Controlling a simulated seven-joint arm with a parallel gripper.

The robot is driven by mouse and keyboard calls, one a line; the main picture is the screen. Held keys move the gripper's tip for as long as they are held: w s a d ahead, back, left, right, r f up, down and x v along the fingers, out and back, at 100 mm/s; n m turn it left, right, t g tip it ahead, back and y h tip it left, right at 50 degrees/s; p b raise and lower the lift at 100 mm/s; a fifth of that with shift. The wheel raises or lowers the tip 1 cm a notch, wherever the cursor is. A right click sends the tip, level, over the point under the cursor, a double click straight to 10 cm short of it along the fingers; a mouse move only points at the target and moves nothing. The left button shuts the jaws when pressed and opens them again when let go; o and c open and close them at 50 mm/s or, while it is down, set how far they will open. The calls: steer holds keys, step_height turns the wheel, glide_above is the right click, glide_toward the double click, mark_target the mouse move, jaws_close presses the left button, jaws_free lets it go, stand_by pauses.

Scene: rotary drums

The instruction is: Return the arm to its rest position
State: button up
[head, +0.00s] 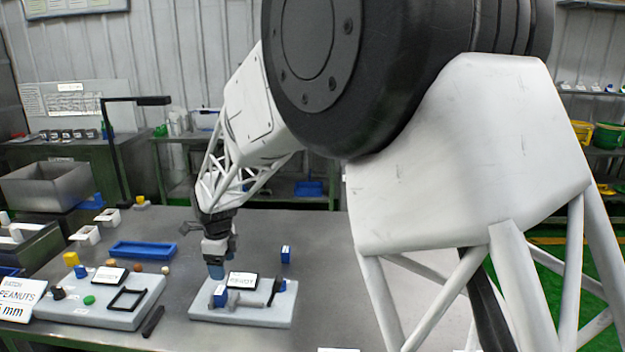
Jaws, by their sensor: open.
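My arm fills the middle and right of the head view. Its gripper (216,270) points down above the back left of a light grey board (262,317) on the table. The gripper is open, and its fingers are small and partly dark in this view. A blue block (220,296) sits on the board just below the fingertips; I cannot tell whether they touch it. The board also bears a black-framed label (242,280), a grey rod-like part (248,299) and a dark upright piece (273,292).
A second grey board (110,312) with small coloured parts lies left. A blue block (286,254) stands behind the near board. A black lamp post (113,150) rises at back left.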

steer(key=s+d+r+n, duration=0.3)
steer(key=s+d+r, duration=0.1)
steer(key=d, duration=0.5)
steer(key=s+d+r+n+t, duration=0.1)
steer(key=s+d+r+n, duration=0.2)
steer(key=d, duration=0.6)
steer(key=s+d+r+n, duration=0.2)
steer(key=s+d+r, duration=0.25)
steer(key=d, duration=0.45)
steer(key=s+d+n+t, duration=0.1)
steer(key=s+d+n, duration=0.9)
steer(key=s+d, duration=0.9)
steer(key=s, duration=0.4)
